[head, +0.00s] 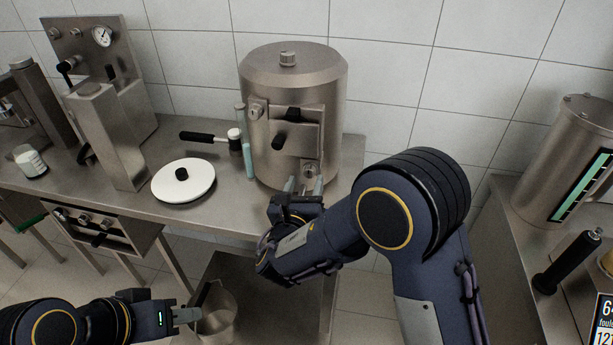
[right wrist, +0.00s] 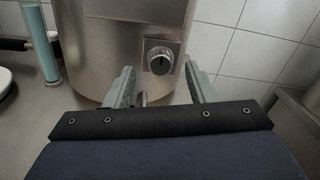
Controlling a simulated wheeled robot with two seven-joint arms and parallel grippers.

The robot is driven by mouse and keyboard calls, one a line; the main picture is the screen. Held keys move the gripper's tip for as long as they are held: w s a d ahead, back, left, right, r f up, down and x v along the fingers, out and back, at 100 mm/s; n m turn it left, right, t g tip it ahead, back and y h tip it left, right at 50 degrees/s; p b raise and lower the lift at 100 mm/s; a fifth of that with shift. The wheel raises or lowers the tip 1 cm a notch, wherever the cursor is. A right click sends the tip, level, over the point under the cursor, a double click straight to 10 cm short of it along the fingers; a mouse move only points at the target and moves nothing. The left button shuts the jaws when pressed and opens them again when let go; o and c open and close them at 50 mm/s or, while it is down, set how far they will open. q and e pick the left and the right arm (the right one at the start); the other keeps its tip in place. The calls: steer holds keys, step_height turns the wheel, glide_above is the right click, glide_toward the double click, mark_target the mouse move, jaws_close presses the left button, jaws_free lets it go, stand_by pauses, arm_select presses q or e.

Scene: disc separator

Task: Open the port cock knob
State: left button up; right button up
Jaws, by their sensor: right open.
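The steel cylindrical separator (head: 260,135) stands on the bench with a squarish front plate and black handles. The round metal knob (head: 309,170) sits low on its front. In the right wrist view the knob (right wrist: 159,61) has a dark centre slot and shows between my right fingertips. My right gripper (head: 304,186) is open and empty, its fingers pointing at the separator just below and in front of the knob. It also shows in the right wrist view (right wrist: 158,78). My left gripper (head: 186,315) is low at the left, away from the separator; its finger gap is unclear.
A teal tube (head: 247,160) stands left of the separator, beside a black-handled mallet (head: 205,137). A white disc lid (head: 184,184) with a black knob lies on the bench. A metal jug (head: 216,318) stands below. Another steel cylinder (head: 560,150) is at the right.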

steer(key=shift+w+d, duration=0.15)
steer(key=shift+w, duration=0.75)
steer(key=c, duration=1)
steer(key=shift+o, duration=0.2)
steer(key=shift+f+m+b, duration=0.15)
steer(key=shift+m+b, duration=0.25)
steer(key=shift+b, duration=0.35)
steer(key=m+b, duration=0.2)
steer(key=b, duration=0.2)
steer(key=m+b, duration=0.3)
steer(key=b, duration=0.2)
steer(key=m+b, duration=0.2)
steer(key=b, duration=0.3)
steer(key=shift+d+f, duration=0.1)
steer(key=shift+f, duration=0.2)
steer(key=m+b, duration=0.8)
steer(key=b, duration=0.5)
steer(key=shift+r+m, duration=0.15)
steer(key=shift+m, duration=0.25)
steer(key=shift+d+r+m+b, duration=0.1)
steer(key=shift+r+m+b, duration=0.05)
steer(key=shift+m+b, duration=0.75)
steer(key=o, duration=1)
steer(key=shift+c, duration=0.2)
